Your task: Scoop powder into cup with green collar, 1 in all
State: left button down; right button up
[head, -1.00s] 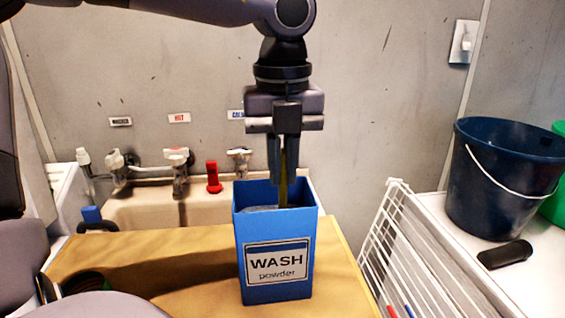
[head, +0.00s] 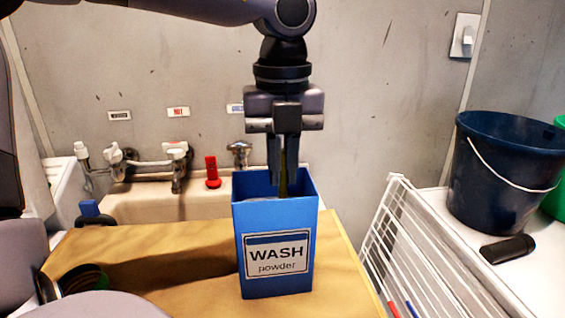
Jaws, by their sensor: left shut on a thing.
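A blue open box labelled WASH powder (head: 276,282) stands upright on the wooden table. My left gripper (head: 284,180) points straight down over the box's opening, with its fingertips at the rim. It is shut on a thin yellowish handle (head: 284,182) that runs down into the box. The handle's lower end is hidden by the box's front wall. A dark round cup with a green edge (head: 84,284) is at the table's left, partly hidden by my arm. My right gripper is not in view.
The wooden table (head: 190,285) is bare between the box and the cup. A sink (head: 150,205) with taps is behind. A white drying rack (head: 395,240) stands right of the table, beside a dark blue bucket (head: 500,180) and a black object (head: 507,249).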

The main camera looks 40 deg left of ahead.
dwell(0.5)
pick_arm(q)
notch_tip(320, 180, up, 12)
jog(key=p, duration=0.9)
jog(key=shift+f, duration=0.1)
notch_tip(320, 180, up, 2)
jog(key=shift+r, duration=0.15)
dwell(0.4)
